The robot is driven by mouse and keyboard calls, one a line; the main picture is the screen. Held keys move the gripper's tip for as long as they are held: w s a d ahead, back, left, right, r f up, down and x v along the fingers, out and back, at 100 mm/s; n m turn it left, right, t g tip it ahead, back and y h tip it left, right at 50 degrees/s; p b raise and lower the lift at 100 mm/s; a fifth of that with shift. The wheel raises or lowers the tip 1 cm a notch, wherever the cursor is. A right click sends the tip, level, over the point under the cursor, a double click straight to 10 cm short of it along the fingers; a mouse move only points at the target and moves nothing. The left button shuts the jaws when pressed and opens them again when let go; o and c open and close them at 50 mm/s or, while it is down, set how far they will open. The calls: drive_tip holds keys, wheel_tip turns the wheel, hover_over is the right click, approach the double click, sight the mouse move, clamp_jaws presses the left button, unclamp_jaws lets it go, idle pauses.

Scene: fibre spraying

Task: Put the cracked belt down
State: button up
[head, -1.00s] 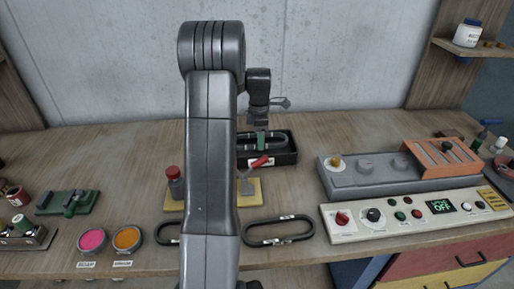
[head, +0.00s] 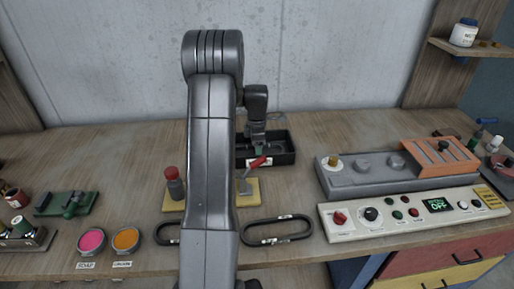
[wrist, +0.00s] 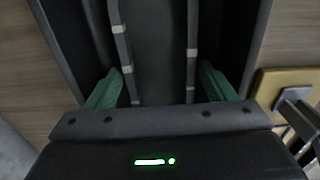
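The belt (wrist: 121,45) is dark with pale bands. In the wrist view its two long sides run lengthwise inside the black tray (head: 278,160). My gripper (wrist: 160,75) has its green fingers wide apart, one outside each side of the belt, with small gaps showing. In the head view my gripper (head: 258,146) is down in the tray at the back of the bench, and the belt there is mostly hidden. Cracks cannot be made out.
Another dark belt (head: 278,241) lies on the front of the bench, with one partly hidden by my arm to its left. A control panel (head: 415,212) is at the right.

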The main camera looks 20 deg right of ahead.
drive_tip(key=shift+r, duration=0.1)
wheel_tip(320, 180, up, 12)
drive_tip(key=shift+b, duration=0.45)
drive_tip(key=shift+r, duration=0.15)
